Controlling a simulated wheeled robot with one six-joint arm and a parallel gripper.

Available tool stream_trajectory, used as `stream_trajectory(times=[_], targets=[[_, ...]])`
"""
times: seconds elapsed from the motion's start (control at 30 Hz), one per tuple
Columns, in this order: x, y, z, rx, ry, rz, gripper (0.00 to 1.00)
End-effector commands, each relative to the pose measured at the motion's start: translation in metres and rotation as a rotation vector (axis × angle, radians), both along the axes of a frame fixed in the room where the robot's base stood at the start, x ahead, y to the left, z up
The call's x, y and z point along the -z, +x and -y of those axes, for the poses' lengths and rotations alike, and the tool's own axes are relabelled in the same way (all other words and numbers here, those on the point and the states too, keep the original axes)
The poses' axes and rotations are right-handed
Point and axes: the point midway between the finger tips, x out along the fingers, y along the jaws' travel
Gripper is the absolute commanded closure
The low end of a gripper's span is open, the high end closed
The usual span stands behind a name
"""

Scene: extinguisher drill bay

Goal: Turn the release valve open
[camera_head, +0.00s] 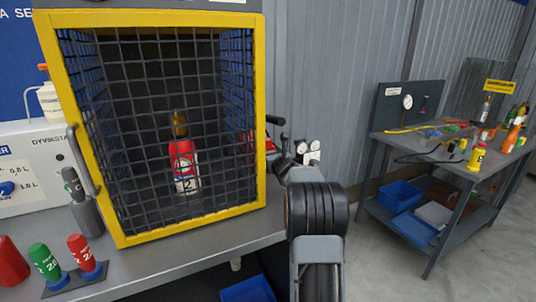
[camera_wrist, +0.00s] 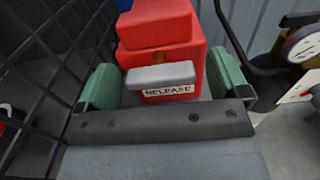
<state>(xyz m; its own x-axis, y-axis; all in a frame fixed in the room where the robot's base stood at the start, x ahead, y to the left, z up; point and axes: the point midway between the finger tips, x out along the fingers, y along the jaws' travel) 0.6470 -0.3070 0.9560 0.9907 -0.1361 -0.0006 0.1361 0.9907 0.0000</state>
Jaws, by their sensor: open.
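The release valve (camera_wrist: 160,50) is a red block with a grey handle bar (camera_wrist: 160,76) in front, over a white label that seems to read RELEASE. In the wrist view it lies straight ahead. My gripper (camera_wrist: 167,82) is open, with one green finger pad on each side of the grey bar. Gaps show between the bar and both pads, and nothing is gripped. In the head view only a small red part of the valve (camera_head: 270,143) shows at the right side of the cage; my arm hides much of that spot.
A yellow-framed mesh cage (camera_head: 190,225) holds a red extinguisher (camera_head: 183,160); its mesh runs close along the wrist view's left side. Gauges (camera_head: 309,150) sit right of the valve. Red and green cylinders (camera_head: 45,262) stand front left. A workbench (camera_head: 445,146) with tools stands right.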

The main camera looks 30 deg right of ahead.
Motion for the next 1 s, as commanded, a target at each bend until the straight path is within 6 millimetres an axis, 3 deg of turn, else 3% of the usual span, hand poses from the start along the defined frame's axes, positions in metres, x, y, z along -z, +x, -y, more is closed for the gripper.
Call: stream_trajectory(times=[0.43, 0.93, 1.0], targets=[[-0.0001, 0.0066, 0.0005, 0.0, 0.0, 0.001, 0.07], [-0.0002, 0.0063, 0.0006, 0.0, 0.0, 0.001, 0.55], [0.0, 0.0063, 0.0006, 0.0, -0.001, 0.001, 0.56]])
